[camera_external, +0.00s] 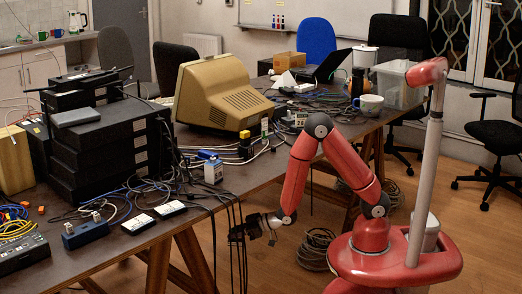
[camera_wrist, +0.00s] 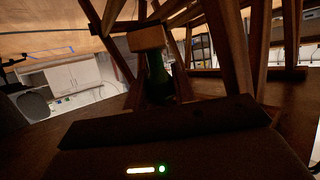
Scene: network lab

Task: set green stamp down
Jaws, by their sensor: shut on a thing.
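The green stamp (camera_wrist: 157,78) shows in the wrist view just beyond my gripper, with a dark green handle and a pale wooden block (camera_wrist: 147,38) at its far end. My gripper (camera_external: 240,233) is shut on it. In the external view my gripper is low, in front of the table's (camera_external: 262,176) near edge and below the tabletop, close to hanging black cables (camera_external: 237,245). The stamp itself cannot be made out there. In the dim wrist view the fingers are hard to separate from the stamp.
Wooden trestle legs (camera_external: 193,262) stand under the table. A cable coil (camera_external: 317,250) lies on the floor to the right of my gripper.

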